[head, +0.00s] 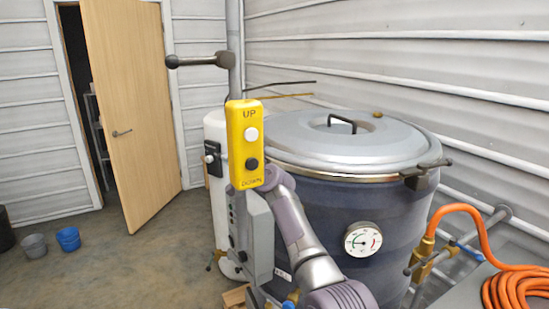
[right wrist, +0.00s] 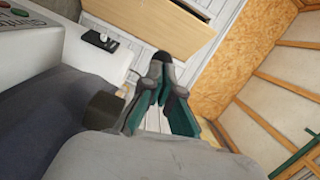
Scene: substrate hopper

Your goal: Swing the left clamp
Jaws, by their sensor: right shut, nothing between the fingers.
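The hopper is a dark blue-grey drum (head: 325,215) with a round grey lid (head: 345,138) that lies on it. A dark clamp (head: 425,172) shows at the lid's right edge. The left side of the lid is hidden behind a yellow pendant and my right arm. In the right wrist view a dark brown block (right wrist: 104,110), probably the left clamp, sits just left of my right gripper (right wrist: 163,72). The gripper is shut and empty; I cannot tell whether it touches the block. In the head view its fingers are hidden behind the pendant. My left gripper is not in view.
The yellow UP/DOWN pendant (head: 246,145) hangs close in front. A dark-knobbed lever (head: 200,61) stands above it. A white tank (head: 214,130) is behind. An orange hose (head: 515,288) lies coiled at the right.

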